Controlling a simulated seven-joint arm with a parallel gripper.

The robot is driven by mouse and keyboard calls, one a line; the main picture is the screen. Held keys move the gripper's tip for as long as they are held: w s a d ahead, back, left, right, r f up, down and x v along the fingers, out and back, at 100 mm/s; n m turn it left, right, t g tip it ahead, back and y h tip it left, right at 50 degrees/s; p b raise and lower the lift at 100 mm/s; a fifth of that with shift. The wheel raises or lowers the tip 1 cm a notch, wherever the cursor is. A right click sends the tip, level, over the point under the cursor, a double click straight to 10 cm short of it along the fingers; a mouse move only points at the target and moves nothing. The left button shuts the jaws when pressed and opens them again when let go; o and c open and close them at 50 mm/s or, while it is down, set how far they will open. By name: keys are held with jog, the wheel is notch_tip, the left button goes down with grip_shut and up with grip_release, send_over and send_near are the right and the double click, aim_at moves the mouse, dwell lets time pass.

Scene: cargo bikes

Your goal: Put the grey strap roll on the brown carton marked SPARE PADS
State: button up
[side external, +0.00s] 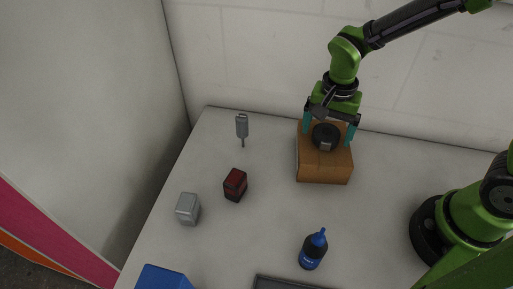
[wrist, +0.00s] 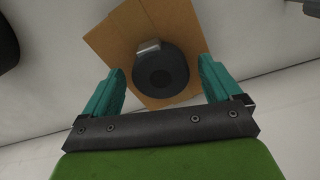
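A dark grey strap roll (side external: 325,137) with a lighter grey end piece rests on top of the brown carton (side external: 324,172). The roll also shows in the wrist view (wrist: 161,72), lying flat on the carton (wrist: 112,38). No marking can be read on the carton. My gripper (side external: 327,142) is over the carton with its teal fingers spread to either side of the roll. In the wrist view my gripper (wrist: 160,82) shows clear gaps between both fingers and the roll.
A blue-capped bottle (side external: 313,250) stands in front. A blue item (side external: 163,278) and a dark tray edge (side external: 285,283) are at the near edge. The table between them is clear.

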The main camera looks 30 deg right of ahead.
aim_at(327, 132)
notch_tip(327, 132, up, 12)
jog(key=s+d+r+n+t+y, duration=0.2)
jog(key=s+d+r+n+t, duration=0.2)
jog(key=s+d+n+t, duration=0.2)
jog(key=s+n+t, duration=0.1)
jog(key=s, duration=0.1)
jog(key=shift+s+d, duration=0.2)
jog(key=shift+s, duration=0.1)
